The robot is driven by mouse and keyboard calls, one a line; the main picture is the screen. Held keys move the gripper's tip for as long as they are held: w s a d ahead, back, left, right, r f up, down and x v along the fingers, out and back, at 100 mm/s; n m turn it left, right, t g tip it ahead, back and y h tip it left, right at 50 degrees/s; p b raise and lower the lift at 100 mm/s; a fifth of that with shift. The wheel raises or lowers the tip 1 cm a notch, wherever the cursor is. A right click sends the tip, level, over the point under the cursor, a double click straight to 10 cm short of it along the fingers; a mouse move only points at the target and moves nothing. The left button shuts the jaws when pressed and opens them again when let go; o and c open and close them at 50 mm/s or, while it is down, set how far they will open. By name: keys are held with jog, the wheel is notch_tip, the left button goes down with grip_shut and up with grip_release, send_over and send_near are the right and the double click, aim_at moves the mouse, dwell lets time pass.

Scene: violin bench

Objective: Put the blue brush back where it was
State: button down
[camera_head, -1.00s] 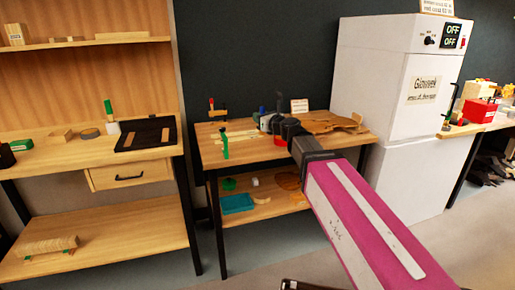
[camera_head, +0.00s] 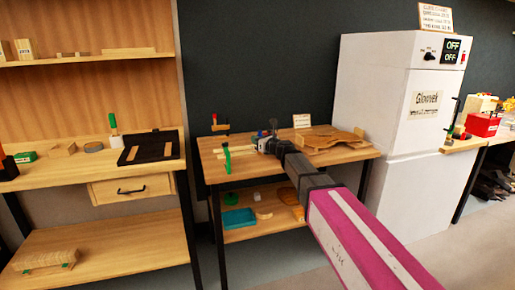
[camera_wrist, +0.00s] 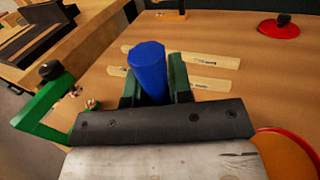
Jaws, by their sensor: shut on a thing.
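The blue brush shows in the wrist view as a blue cylindrical handle (camera_wrist: 149,66), standing up between the green-padded jaws. My gripper (camera_wrist: 154,88) is shut on it. The lower part of the brush is hidden behind the gripper body. In the head view my gripper (camera_head: 268,142) is over the middle wooden table (camera_head: 240,171), and the brush is too small and covered to make out there. I cannot tell whether the brush touches the tabletop.
A green clamp (camera_wrist: 42,112) stands close left of my gripper. Wooden strips (camera_wrist: 213,85) lie just beyond it. A red disc (camera_wrist: 279,27) and an orange-red round thing (camera_wrist: 287,153) are to the right. A violin-shaped plate (camera_head: 320,138) lies on the table's right.

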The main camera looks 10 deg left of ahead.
jog(key=shift+f, duration=1.8)
jog(key=c, duration=1)
grip_release()
jog(key=shift+f, duration=0.15)
jog(key=shift+c, duration=0.2)
